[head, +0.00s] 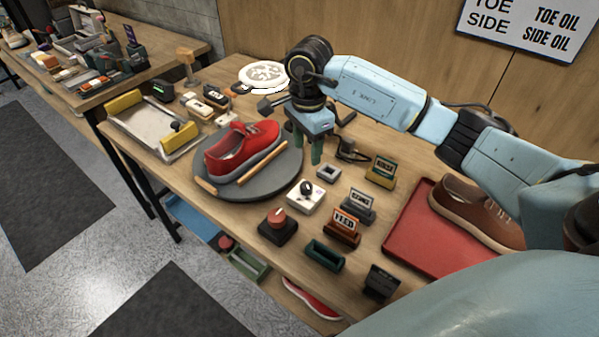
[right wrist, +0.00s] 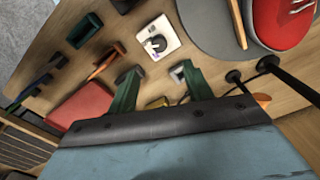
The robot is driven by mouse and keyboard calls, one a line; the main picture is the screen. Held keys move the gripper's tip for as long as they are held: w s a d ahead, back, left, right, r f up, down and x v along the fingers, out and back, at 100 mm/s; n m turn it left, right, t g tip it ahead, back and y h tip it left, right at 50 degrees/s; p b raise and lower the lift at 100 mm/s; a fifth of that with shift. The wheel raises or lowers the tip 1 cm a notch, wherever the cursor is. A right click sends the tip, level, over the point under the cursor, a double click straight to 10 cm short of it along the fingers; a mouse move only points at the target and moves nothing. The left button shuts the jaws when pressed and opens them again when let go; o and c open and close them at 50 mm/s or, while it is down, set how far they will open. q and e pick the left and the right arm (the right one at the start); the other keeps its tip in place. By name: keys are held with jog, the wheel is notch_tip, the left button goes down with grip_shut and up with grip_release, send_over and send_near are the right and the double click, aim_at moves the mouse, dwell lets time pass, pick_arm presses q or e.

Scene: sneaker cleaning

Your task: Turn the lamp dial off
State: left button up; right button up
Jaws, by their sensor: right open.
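A white box with a round black dial (head: 306,190) on top stands on the workbench, right of the turntable. It also shows in the right wrist view, where the dial (right wrist: 155,44) is near the top centre. A white ring lamp (head: 264,75) at the back of the bench looks brightly lit. My right gripper (head: 308,148), with green fingers, hangs above the bench behind the dial box, apart from it. In the right wrist view, its fingers (right wrist: 161,84) are spread with nothing between them. My left gripper is not in view.
A red sneaker (head: 241,147) and a wooden-handled tool lie on the dark turntable (head: 285,176). A black box with a red knob (head: 278,219) and several small labelled holders stand close to the dial box. A red tray (head: 410,245) with a brown shoe (head: 475,213) is at the right.

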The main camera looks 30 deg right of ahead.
send_over(306, 185)
notch_tip(306, 185, down, 6)
jog(key=shift+s+r, duration=0.15)
notch_tip(306, 185, down, 5)
jog(key=shift+d+f, duration=0.1)
jog(key=shift+f, duration=0.1)
jog(key=shift+w+f, duration=0.2)
jog(key=shift+f, duration=0.3)
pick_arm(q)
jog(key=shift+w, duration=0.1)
pick_arm(e)
jog(key=shift+c, duration=0.9)
jog(key=c, duration=0.8)
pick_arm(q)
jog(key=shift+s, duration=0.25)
